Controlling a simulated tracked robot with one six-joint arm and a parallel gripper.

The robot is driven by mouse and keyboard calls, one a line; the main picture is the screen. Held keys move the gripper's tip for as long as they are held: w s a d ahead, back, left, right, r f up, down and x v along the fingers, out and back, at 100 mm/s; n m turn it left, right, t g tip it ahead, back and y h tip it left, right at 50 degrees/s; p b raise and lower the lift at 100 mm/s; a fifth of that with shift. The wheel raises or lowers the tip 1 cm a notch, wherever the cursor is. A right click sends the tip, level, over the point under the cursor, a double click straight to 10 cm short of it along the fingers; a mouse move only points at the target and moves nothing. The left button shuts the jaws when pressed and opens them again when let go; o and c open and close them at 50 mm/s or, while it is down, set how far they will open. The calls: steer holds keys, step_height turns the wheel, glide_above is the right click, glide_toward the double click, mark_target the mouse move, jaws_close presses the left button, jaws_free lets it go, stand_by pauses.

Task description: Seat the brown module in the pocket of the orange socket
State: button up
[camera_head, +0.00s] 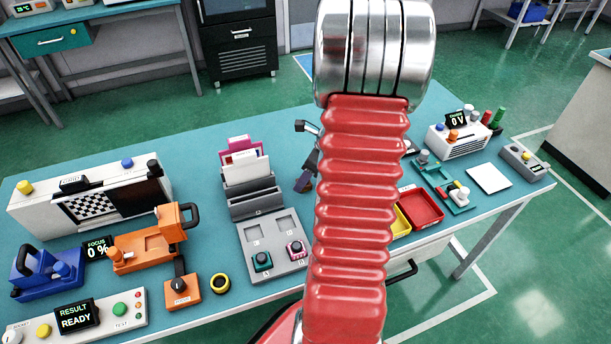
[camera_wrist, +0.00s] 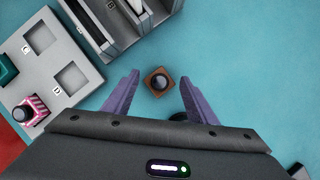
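The brown module (camera_wrist: 159,82), a small square block with a dark round knob, stands on the teal table in the wrist view. My gripper (camera_wrist: 159,95) is open, its two purple fingers left and right of the module with gaps on both sides. In the head view my gripper (camera_head: 304,182) shows only partly behind my red arm, and the module is hidden there. The orange socket (camera_head: 130,256) stands on the left of the table in the head view, with a recessed pocket and a dark handle on its right end. It is out of the wrist view.
A grey tray (camera_head: 273,277) holds a green and a pink-striped module; two recesses look empty. A grey card rack (camera_head: 252,204) stands behind it.

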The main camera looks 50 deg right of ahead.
steer(key=shift+o, duration=1)
steer(key=v, duration=1.2)
